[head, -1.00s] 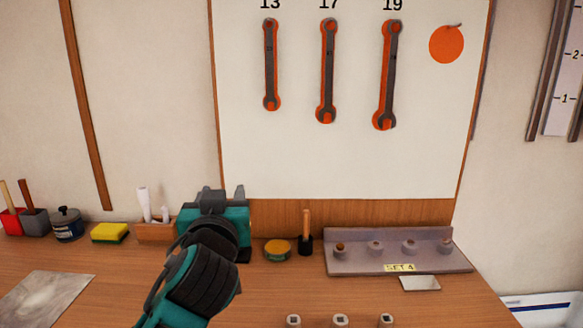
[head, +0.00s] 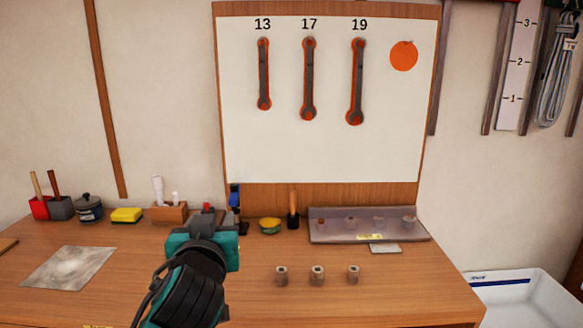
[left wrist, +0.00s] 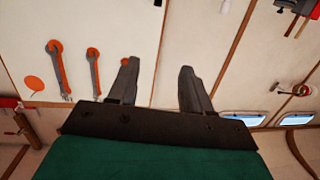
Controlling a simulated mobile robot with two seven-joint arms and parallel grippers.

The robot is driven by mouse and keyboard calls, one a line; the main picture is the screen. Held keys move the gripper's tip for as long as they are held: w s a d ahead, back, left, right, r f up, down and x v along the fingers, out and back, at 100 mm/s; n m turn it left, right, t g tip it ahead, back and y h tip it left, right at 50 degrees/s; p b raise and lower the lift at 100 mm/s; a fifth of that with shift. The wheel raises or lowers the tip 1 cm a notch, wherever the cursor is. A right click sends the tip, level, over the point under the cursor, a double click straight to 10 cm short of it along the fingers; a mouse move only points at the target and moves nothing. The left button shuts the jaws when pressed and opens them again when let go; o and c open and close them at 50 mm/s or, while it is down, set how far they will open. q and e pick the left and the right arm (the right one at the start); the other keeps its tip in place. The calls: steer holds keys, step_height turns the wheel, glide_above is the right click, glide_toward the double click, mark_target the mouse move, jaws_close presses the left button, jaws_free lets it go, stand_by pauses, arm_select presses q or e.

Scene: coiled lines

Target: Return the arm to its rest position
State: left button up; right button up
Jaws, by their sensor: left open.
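My left arm comes in from the bottom of the head view. Its teal and black gripper (head: 208,215) is over the back part of the wooden bench (head: 130,290). In the left wrist view, the two dark fingers of the left gripper (left wrist: 160,75) stand apart with nothing between them. Beyond them is the wall with the white tool board. My right gripper is in neither view.
The white board (head: 270,150) carries three wrenches and an orange disc (head: 404,56). Three sockets (head: 317,276) stand on the bench before a grey rack (head: 330,232). A yellow sponge (head: 126,215), a metal plate (head: 70,268) and a white basin (head: 530,300) also show.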

arm_select(q)
steer(key=s+a+f+m+g, duration=0.1)
steer(key=s+a+f+g, duration=0.25)
steer(key=s+f, duration=0.4)
steer(key=s+a+f+g, duration=0.2)
steer(key=s+f+g, duration=0.25)
steer(key=f, duration=0.65)
steer(key=s+a+f+m+g+h, duration=0.15)
steer(key=s+f, duration=0.25)
steer(key=s, duration=0.4)
steer(key=s+a+f+m+g+h, duration=0.1)
steer(key=s+f+g, duration=0.25)
steer(key=s, duration=0.55)
steer(key=w+d+f+t+h+b, duration=0.1)
steer(key=w+d+f+t+b, duration=0.1)
steer(key=w+f+t, duration=0.5)
step_height(320, 180, down, 5)
steer(key=shift+d+r, duration=0.1)
steer(key=shift+d, duration=0.55)
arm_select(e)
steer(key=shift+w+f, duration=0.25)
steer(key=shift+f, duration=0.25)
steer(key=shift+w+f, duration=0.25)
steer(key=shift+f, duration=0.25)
arm_select(q)
steer(key=shift+w+m+h, duration=0.1)
steer(key=shift+m+h, duration=0.15)
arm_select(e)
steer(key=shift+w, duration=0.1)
